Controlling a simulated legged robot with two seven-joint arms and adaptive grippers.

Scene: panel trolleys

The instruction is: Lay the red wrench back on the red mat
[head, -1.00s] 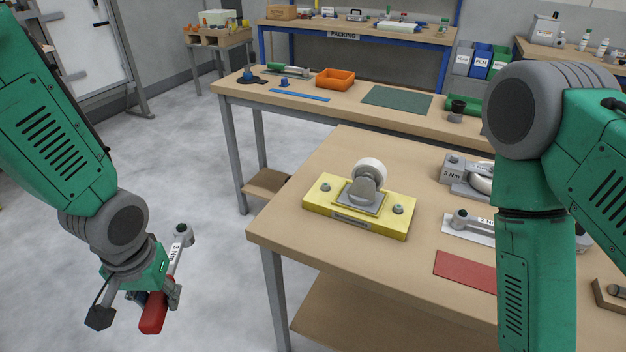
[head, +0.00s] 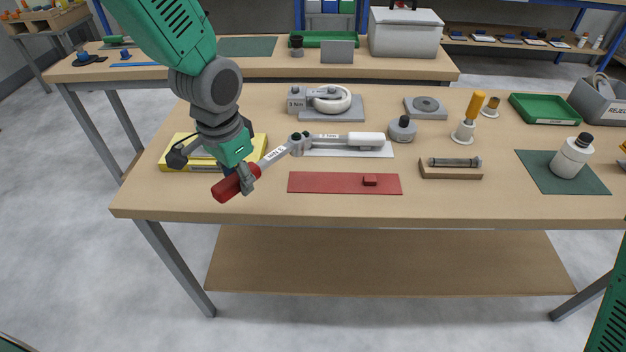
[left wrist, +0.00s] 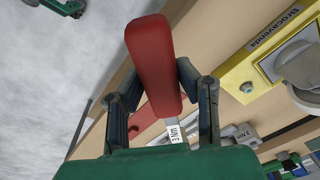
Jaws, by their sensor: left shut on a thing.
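The red wrench has a red handle (head: 228,188), a grey shaft with a white label and a round head. My left gripper (head: 246,178) is shut on it near the handle's inner end. It is held tilted above the table's left front part, its head up and right towards the white-handled wrench (head: 365,139). In the left wrist view the handle (left wrist: 152,60) sits between both fingers. My right gripper is out of view.
The yellow caster plate (head: 178,158) is partly behind my left gripper. Behind the red mat stand a grey caster block (head: 335,103) and a round grey weight (head: 402,130). A wooden holder (head: 450,173) is right of the mat. Bare tabletop surrounds the mat.

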